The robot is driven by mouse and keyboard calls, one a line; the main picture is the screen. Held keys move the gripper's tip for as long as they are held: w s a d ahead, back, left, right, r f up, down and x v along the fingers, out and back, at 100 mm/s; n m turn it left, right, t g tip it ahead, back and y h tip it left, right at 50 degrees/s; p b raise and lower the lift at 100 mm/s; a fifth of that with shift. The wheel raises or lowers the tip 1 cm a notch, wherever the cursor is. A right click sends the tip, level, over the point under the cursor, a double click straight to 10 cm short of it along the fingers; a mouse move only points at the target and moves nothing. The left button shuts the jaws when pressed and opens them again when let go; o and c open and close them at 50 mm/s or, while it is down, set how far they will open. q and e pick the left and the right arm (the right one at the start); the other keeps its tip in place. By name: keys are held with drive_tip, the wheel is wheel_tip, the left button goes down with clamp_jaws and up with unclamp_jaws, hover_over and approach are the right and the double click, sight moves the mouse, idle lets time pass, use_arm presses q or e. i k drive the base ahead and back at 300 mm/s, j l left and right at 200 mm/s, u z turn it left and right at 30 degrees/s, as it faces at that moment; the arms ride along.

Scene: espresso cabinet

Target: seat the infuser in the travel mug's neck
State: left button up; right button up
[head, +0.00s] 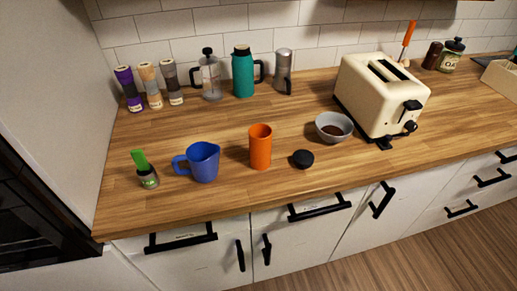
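An orange cylinder (260,150), which looks like the travel mug, stands upright on the wooden counter near its front middle. A small round black piece (302,159), perhaps its lid, lies just to its right, apart from it. Neither of my grippers is in view.
A blue pitcher (204,163) stands between the jar and the orange cylinder. A grey bowl (334,127) of dark grounds and a cream toaster (370,100) are to the right.

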sight(260, 135)
drive_tip(key=l+u, duration=0.25)
drive_tip(key=u, duration=0.15)
drive_tip(key=i+l+u, duration=0.1)
drive_tip(key=l+u, duration=0.15)
drive_tip(key=u, duration=0.15)
drive_tip(key=l+u, duration=0.35)
drive_tip(key=j, duration=0.1)
